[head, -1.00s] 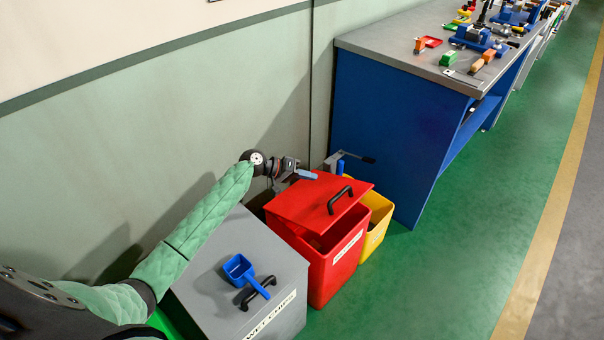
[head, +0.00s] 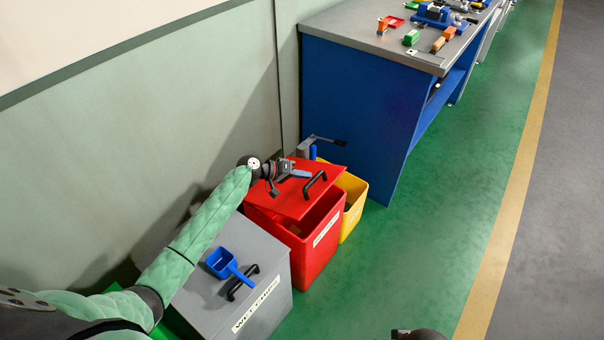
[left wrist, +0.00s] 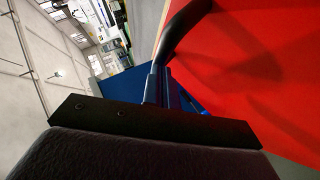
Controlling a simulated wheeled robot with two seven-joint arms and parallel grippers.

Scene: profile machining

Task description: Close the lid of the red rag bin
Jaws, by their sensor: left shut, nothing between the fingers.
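The red rag bin (head: 318,249) stands on the floor between a grey bin and a yellow bin. Its red lid (head: 279,195) is tilted, with a gap showing a dark inside along the front and right. A black handle (head: 314,184) is on the lid. My left gripper (head: 304,174) is shut and empty at the lid's upper side, close to the handle; I cannot tell whether it touches. In the left wrist view the lid (left wrist: 255,70) fills the right, the handle (left wrist: 186,28) arches at the top, and the blue fingers (left wrist: 162,88) are together. A dark part of my right arm shows at the bottom edge.
The grey bin (head: 262,312) carries a blue scoop (head: 226,264) and a black handle. The yellow bin (head: 352,207) stands right behind the red one. A blue workbench (head: 350,110) is beyond, with a wall at left. Green floor (head: 400,250) at right is clear.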

